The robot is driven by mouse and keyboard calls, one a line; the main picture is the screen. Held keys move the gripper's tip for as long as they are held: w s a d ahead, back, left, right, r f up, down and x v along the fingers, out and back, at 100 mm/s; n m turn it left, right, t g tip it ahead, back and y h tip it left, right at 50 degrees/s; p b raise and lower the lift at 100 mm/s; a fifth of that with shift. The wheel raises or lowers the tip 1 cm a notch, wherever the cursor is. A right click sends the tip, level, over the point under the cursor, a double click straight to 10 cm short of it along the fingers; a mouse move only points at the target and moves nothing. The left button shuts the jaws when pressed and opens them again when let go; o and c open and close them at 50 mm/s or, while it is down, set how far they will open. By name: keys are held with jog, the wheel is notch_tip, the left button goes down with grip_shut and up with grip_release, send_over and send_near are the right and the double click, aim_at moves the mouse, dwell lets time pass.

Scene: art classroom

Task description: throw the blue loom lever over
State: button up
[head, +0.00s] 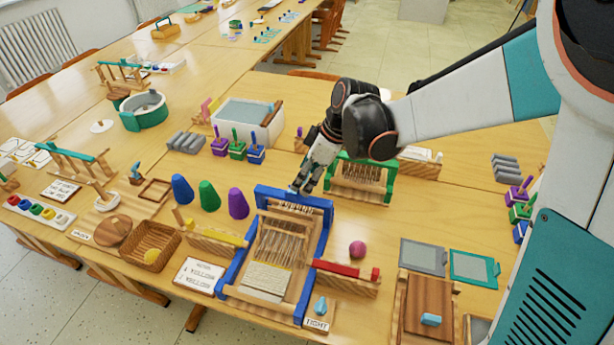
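The blue loom (322,238) stands in the middle of the near table, with pale threads and a woven cloth piece in its frame. A broad blue bar (300,199) crosses its far end; I cannot tell whether this bar is the lever. My gripper (298,189) points down at the far end of the loom, just above or touching the blue bar. Its fingers are small and partly overlap, so I cannot see whether they hold anything.
A green loom (362,182) stands close behind and to the right. Blue, green and purple cones (209,196) stand to the left. A red bar (337,268), a pink ball (357,249) and a small stand labelled LIGHT (318,323) are near the loom's right side.

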grip_shut()
